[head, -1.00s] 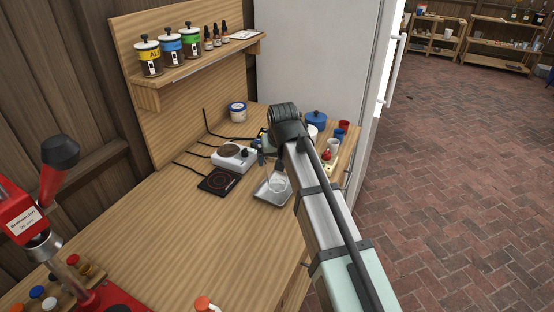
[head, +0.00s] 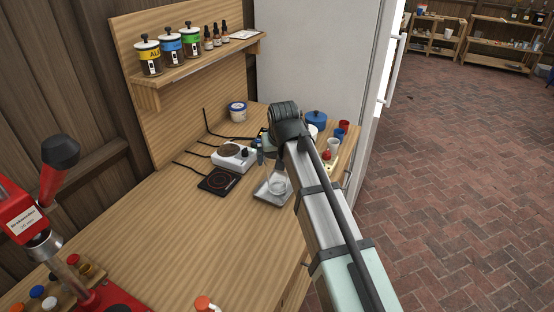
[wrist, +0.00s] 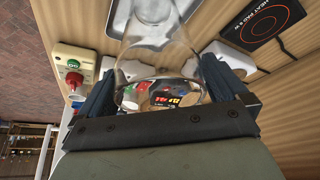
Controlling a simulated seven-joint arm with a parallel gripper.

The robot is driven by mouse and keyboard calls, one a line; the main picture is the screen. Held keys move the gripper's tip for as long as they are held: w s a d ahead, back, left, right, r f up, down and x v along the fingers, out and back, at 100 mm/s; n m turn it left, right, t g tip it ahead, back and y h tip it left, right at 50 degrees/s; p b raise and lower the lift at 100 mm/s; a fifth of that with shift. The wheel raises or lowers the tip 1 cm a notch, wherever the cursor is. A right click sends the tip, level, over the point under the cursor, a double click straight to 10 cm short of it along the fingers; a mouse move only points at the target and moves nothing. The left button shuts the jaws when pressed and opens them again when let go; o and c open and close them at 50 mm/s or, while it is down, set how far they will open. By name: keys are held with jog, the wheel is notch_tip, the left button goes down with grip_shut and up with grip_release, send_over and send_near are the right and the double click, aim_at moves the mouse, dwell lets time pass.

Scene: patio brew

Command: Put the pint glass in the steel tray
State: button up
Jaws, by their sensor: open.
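The clear pint glass (head: 276,184) shows over the steel tray (head: 263,197) on the wooden worktop and appears to stand in it. In the wrist view the glass (wrist: 155,52) points away from me, its wide end close to my gripper. The tray (wrist: 118,70) shows partly behind it. My gripper (wrist: 160,90) is open, with one dark finger on each side of the glass's near end. I cannot tell whether either finger touches the glass. In the head view my arm hides part of the gripper and the tray's right side.
A black heat pad (head: 217,181) and a white hot plate (head: 234,155) sit left of the tray. A blue pot (head: 316,119), cups (head: 333,145) and a red-button box (wrist: 74,72) stand behind and right.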

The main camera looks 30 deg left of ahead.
jog(key=v, duration=1)
jog(key=shift+s+d+r, duration=0.1)
jog(key=shift+s+r, duration=0.1)
jog(key=shift+r, duration=0.1)
